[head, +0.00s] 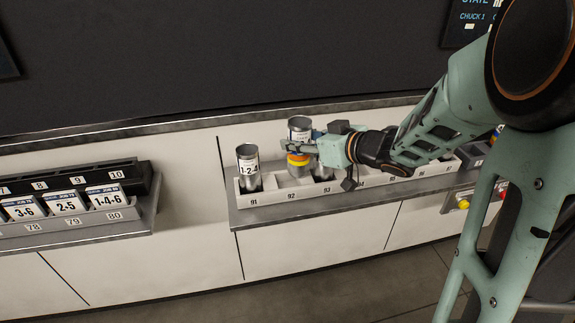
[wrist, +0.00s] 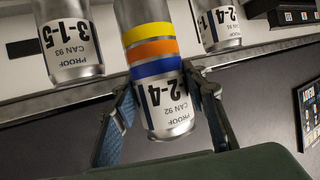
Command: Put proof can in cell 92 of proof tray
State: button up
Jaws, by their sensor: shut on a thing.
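The proof can (head: 298,160) is silver with yellow, orange and blue bands. Its white label in the wrist view (wrist: 166,106) reads CAN 92 and 2-4. My gripper (head: 302,146) is shut around the upper part of the can, with a finger on each side in the wrist view (wrist: 162,92). The can looks upright over cell 92 of the white proof tray (head: 270,208). White tray shows just below it, so its base seems above the cell floor; the exact gap cannot be told.
A can marked 1-2-4 (head: 248,168) stands in cell 91, left of the held can. A can labelled CAN 93 (wrist: 70,45) stands close on the other side, partly hidden by my gripper in the head view. A dark rack (head: 125,222) with labelled cards is at left.

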jog(key=w+a+f+b, duration=0.1)
jog(key=a+f+b, duration=0.1)
jog(key=f, duration=0.5)
jog(key=shift+w+a+f, duration=0.15)
jog(key=shift+w+a, duration=0.25)
jog(key=shift+a, duration=0.15)
jog(key=shift+f, duration=0.2)
jog(key=o, duration=0.8)
jog(key=shift+c, duration=0.2)
jog(key=p, duration=0.2)
send_near(303, 163)
jog(key=x, duration=0.4)
jog(key=shift+a, duration=0.1)
